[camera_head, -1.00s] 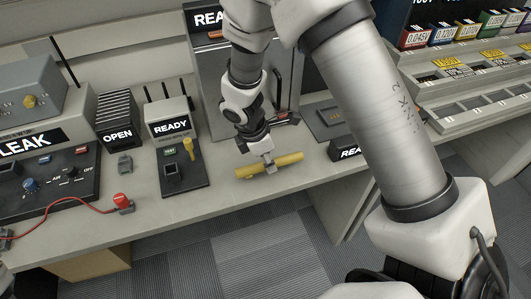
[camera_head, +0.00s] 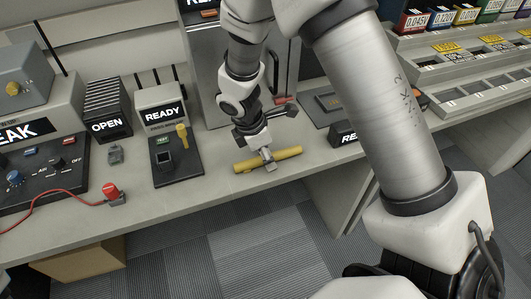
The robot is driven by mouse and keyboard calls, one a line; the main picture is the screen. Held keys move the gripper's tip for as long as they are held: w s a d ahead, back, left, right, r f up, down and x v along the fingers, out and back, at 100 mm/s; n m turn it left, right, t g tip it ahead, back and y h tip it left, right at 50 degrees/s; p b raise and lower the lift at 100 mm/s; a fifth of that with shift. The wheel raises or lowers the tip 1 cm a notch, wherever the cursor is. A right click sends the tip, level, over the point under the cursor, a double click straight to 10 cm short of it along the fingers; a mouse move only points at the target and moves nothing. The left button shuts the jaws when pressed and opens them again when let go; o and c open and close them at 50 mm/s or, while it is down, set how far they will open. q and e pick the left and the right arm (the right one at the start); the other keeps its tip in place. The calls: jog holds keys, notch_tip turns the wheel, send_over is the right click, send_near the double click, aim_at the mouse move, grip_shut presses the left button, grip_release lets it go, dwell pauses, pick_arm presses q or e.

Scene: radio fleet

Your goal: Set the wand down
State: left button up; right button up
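The wand (camera_head: 287,154) is a yellow bar with a grey tab across its middle. It lies near the front edge of the grey bench (camera_head: 205,193), at a slight slant. My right gripper (camera_head: 266,124) is just behind and above the wand, with its dark fingers spread apart. It looks open, and the grey tab shows in front of it. Whether a finger still touches the tab is hard to tell. My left gripper is not in view.
Left of the wand are a READY unit with a black panel (camera_head: 188,174), an OPEN box (camera_head: 106,107) and a red-capped plug (camera_head: 112,192) on a red cable. A tall grey cabinet (camera_head: 207,75) stands behind. A labelled rack (camera_head: 470,60) is at right.

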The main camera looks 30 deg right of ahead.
aim_at(254, 159)
jog(key=shift+r, duration=0.25)
jog(key=p+v, duration=0.2)
jog(key=v, duration=1)
